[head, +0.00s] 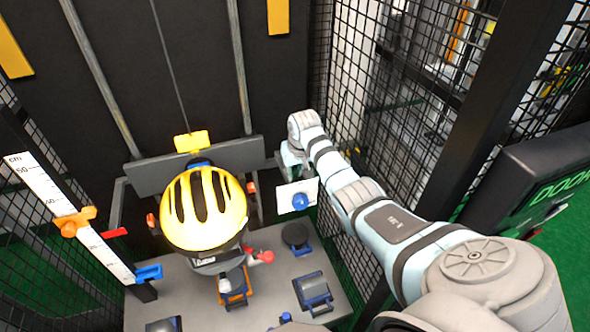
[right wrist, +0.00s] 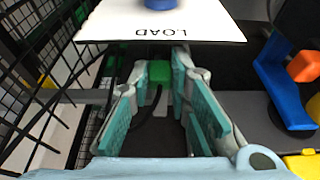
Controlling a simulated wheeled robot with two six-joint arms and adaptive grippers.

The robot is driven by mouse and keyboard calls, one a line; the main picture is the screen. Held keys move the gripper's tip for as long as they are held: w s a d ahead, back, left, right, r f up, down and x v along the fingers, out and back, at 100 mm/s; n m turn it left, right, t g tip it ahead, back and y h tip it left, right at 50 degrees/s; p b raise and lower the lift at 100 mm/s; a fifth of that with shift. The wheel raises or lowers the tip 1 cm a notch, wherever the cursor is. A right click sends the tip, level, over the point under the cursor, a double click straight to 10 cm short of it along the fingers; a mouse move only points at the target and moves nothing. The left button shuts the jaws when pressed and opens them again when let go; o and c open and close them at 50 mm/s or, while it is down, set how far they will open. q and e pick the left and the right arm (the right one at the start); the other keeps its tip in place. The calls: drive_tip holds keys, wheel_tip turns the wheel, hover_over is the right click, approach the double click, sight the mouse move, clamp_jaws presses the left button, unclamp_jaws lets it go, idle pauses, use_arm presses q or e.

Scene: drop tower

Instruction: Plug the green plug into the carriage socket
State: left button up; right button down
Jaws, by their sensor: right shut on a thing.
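My right gripper (head: 292,163) is at the right end of the grey crossbar (head: 150,173), behind the LOAD plate. In the right wrist view its teal fingers (right wrist: 159,88) are shut on the green plug (right wrist: 159,73), held at the fingertips just below the plate's edge. A dark cable shows between the fingers. In the head view the plug is hidden. The crossbar looks like part of the carriage, under a yellow block on a cable. I cannot make out the carriage socket, or whether the plug touches it. My left gripper is out of view.
A white LOAD plate (right wrist: 200,22) with a blue knob (head: 300,202) stands close to the gripper. A yellow helmet (head: 203,212) on a headform is to the left. Black mesh (head: 355,75) bounds the right side. A scale (head: 60,206) stands at left.

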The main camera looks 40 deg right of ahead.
drive_tip(key=shift+f, duration=0.15)
idle(0.3)
drive_tip(key=c, duration=1.4)
unclamp_jaws()
drive_tip(key=shift+r, duration=0.3)
drive_tip(key=v, duration=1.1)
drive_tip(key=shift+s+r, duration=0.1)
drive_tip(key=shift+r, duration=0.05)
